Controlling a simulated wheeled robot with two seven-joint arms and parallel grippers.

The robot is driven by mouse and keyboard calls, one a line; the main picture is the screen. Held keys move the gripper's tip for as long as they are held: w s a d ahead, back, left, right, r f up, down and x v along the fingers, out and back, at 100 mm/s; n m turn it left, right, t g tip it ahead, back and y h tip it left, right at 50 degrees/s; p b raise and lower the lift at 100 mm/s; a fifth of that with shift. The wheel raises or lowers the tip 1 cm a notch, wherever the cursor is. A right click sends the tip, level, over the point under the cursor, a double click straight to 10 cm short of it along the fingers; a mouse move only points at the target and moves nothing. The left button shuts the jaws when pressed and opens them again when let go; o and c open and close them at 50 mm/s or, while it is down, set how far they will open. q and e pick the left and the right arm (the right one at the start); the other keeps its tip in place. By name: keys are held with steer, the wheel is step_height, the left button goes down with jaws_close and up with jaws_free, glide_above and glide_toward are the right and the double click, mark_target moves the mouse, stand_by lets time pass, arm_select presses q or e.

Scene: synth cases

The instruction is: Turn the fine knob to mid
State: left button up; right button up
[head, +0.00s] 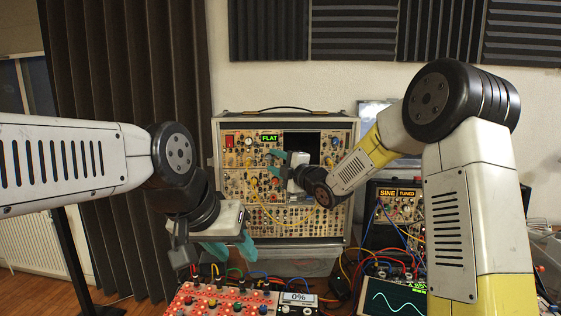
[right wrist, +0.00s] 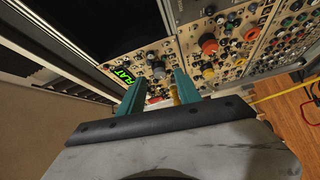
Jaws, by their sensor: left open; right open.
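The synth case (head: 350,190) stands upright at the back, full of small knobs. Its green display (head: 269,138) reads FLAT and also shows in the right wrist view (right wrist: 124,74). My right gripper (head: 280,170) is in front of the case's upper middle, fingers toward the panel. In the right wrist view its teal fingers (right wrist: 158,82) are apart, with a grey knob (right wrist: 158,70) just beyond the tips and something yellow beside the right finger. I cannot read which knob is the fine knob. My left gripper (head: 232,247) is open and empty, low in front of the case.
A red panel (head: 215,301) with knobs and a 0% display (head: 299,297) lies at the front, below my left gripper. A scope screen (head: 391,301) shows a sine wave. A small module reading SINE TUNED (head: 399,194) stands at right. Patch cables (head: 340,270) loop between them.

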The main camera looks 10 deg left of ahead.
steer(key=shift+x, duration=0.95)
jaws_close()
steer(key=shift+f, duration=0.1)
